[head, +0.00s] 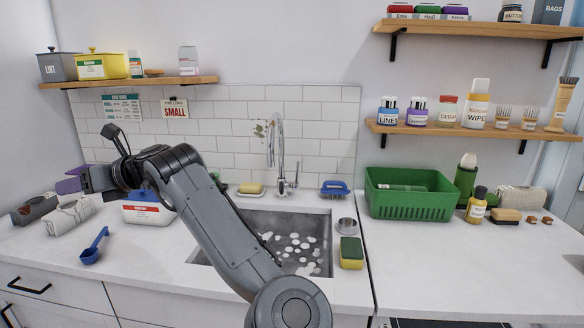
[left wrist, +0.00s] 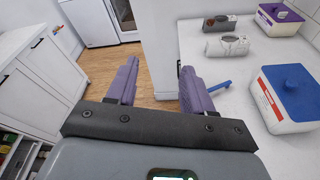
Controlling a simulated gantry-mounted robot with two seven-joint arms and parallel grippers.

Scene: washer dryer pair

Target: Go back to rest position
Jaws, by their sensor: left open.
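My left arm reaches across the sink front toward the left end of the counter. My left gripper (head: 72,185) is above the counter near the grey and white rolls. In the left wrist view the two purple fingers of this gripper (left wrist: 160,82) are spread apart with nothing between them. Beyond them are the wood floor (left wrist: 150,55) and the counter's edge. My right gripper is in neither view.
A grey roll (head: 35,208), a white roll (head: 70,217), a blue scoop (head: 94,246) and a blue-lidded white tub (head: 148,213) lie close to the gripper. A sink (head: 328,228) is mid-counter, with a green basket (head: 410,205) right of it. Shelves hang above.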

